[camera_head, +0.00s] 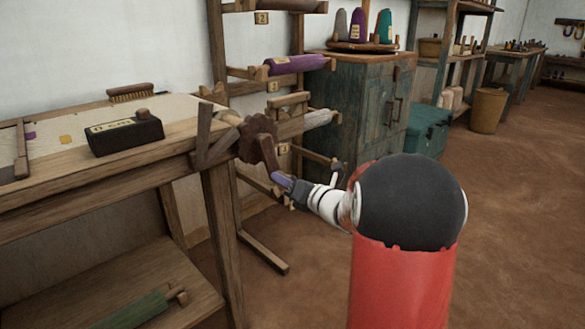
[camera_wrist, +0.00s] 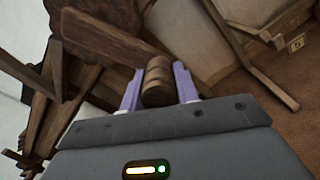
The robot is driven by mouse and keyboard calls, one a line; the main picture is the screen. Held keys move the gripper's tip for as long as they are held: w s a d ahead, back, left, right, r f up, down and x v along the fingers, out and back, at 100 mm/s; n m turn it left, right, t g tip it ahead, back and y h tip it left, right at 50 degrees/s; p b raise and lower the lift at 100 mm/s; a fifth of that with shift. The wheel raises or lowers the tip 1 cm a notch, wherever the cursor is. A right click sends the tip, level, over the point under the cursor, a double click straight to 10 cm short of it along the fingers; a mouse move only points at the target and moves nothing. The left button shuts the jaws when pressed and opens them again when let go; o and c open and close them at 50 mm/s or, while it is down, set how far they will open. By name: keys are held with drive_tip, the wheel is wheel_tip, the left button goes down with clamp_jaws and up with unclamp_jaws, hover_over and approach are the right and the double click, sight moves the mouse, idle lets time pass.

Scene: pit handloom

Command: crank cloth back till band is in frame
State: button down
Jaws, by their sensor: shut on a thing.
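The crank (camera_head: 265,150) is a dark wooden arm with a toothed wheel at the right end of the loom's front beam. In the wrist view its arm (camera_wrist: 105,38) runs from upper left down to a ridged round wooden handle (camera_wrist: 157,80). My gripper (camera_head: 283,183) is shut on that handle, with one purple finger on each side in the wrist view (camera_wrist: 158,88). The pale cloth (camera_head: 75,130) lies on the loom top, with a small yellow patch (camera_head: 67,139) and a small purple patch (camera_head: 30,136) on it. A wooden bar (camera_head: 20,150) crosses the cloth at the left edge.
A black block with a label (camera_head: 125,135) and a brush (camera_head: 130,92) lie on the loom. A rack with a purple roll (camera_head: 297,64) stands behind the crank. A green cabinet (camera_head: 365,105) stands beyond it. The floor at right (camera_head: 510,200) is clear.

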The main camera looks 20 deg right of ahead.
drive_tip(key=s+a+m+p, duration=0.2)
drive_tip(key=a+m+p, duration=0.4)
drive_tip(key=m+p, duration=0.1)
drive_tip(key=shift+s+a+r+m, duration=0.15)
drive_tip(key=shift+r+m, duration=0.1)
drive_tip(key=shift+m, duration=0.15)
idle(0.4)
drive_tip(key=c, duration=1.1)
unclamp_jaws()
drive_tip(key=shift+o, duration=0.2)
drive_tip(key=v, duration=0.8)
